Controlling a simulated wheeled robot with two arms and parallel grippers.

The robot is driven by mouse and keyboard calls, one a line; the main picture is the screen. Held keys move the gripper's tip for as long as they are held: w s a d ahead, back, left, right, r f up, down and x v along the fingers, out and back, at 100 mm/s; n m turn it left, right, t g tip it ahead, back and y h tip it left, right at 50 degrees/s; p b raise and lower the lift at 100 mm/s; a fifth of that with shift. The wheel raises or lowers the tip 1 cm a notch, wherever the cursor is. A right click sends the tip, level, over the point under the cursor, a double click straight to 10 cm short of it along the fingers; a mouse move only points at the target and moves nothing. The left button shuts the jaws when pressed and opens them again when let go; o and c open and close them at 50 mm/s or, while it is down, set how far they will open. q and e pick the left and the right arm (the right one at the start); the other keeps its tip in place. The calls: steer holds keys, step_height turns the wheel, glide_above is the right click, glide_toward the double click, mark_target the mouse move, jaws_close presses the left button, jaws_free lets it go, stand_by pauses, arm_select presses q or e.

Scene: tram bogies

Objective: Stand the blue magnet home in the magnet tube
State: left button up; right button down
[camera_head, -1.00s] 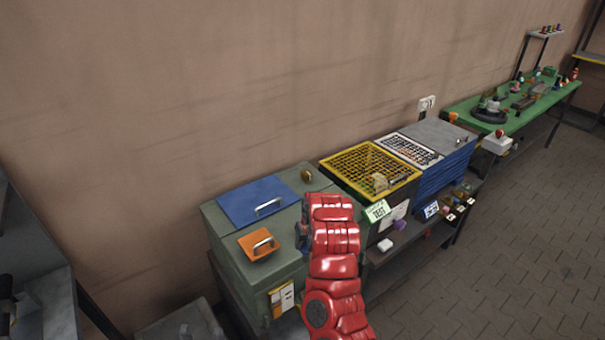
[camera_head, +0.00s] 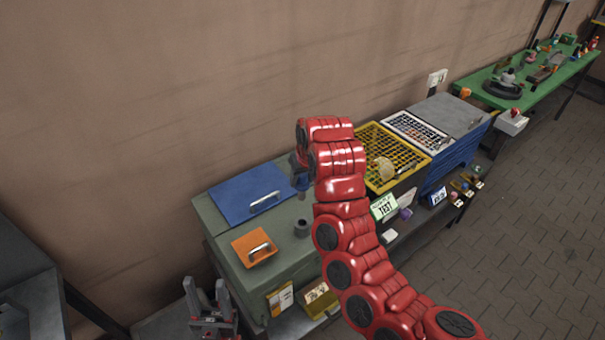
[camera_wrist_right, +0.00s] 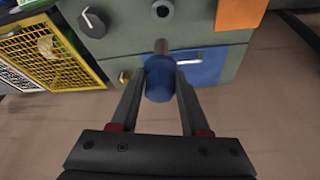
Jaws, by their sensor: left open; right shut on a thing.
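The blue magnet (camera_wrist_right: 159,84), a blue cylinder with a metal end, is between the fingers of my right gripper (camera_wrist_right: 161,72), which is shut on it. In the head view the magnet (camera_head: 300,182) shows partly beside my red right arm, above the green cabinet top. The magnet tube looks to be the small grey upright cylinder (camera_head: 302,228) on that top; its open hole shows at the top edge of the right wrist view (camera_wrist_right: 162,10). The magnet is apart from it, toward the wall. My left gripper (camera_head: 207,288) is open and empty at the lower left.
The green cabinet (camera_head: 222,238) carries a blue plate with a handle (camera_head: 245,200) and an orange plate with a handle (camera_head: 253,249). A yellow grid basket (camera_head: 372,142) stands to the right. A black knob (camera_wrist_right: 95,22) shows in the right wrist view.

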mark_target(304, 192)
steer(key=shift+s+r, duration=0.1)
steer(key=shift+w+f+b, duration=0.3)
steer(key=shift+f+b, duration=0.1)
steer(key=shift+b, duration=0.5)
step_height(304, 192, down, 5)
steer(key=b, duration=0.4)
steer(key=shift+s+f, duration=0.15)
steer(key=shift+b, duration=0.4)
steer(key=shift+b, duration=0.3)
steer(key=shift+b, duration=0.4)
